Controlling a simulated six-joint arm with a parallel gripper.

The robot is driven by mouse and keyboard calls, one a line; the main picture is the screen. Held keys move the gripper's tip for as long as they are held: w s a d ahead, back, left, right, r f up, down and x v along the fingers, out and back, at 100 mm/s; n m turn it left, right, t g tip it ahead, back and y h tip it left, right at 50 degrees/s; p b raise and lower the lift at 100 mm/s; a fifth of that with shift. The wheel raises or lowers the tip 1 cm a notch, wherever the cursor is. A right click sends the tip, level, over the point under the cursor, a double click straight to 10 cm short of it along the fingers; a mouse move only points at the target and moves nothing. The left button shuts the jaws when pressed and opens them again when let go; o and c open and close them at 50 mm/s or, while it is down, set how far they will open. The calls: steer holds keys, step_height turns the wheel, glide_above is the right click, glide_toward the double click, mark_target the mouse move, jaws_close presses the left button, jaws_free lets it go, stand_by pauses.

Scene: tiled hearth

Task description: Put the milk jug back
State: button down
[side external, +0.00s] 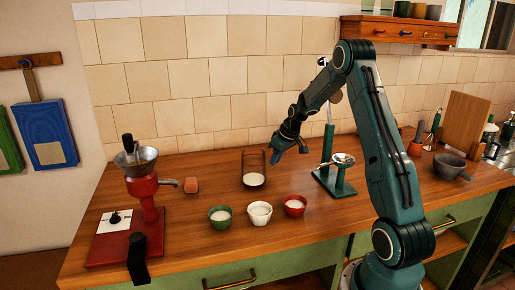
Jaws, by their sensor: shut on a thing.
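The milk jug (254,179) is a clear vessel with white milk in its bottom. It is upright at the back of the wooden counter, near the tiled wall. My gripper (276,153) is at the jug's upper right side and is shut on it. The fingertips are small and dark here, so the exact grip spot is hard to see. I cannot tell whether the jug's base touches the counter. A green bowl (220,217), a white bowl (260,213) and a red bowl (294,206) stand in front of the jug, each with white contents.
A red hand-cranked grinder (147,200) stands at the left, with an orange-brown cup (191,185) near its spout. A green stand with a metal dish (343,159) is close to the gripper's right. A grey mortar (452,167) stands farther right.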

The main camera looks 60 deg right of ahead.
steer(key=shift+f, duration=0.55)
steer(key=c, duration=1.4)
jaws_free()
steer(key=shift+f, duration=0.1)
steer(key=shift+c, duration=0.2)
steer(key=v, duration=1.2)
steer(key=shift+r, duration=0.25)
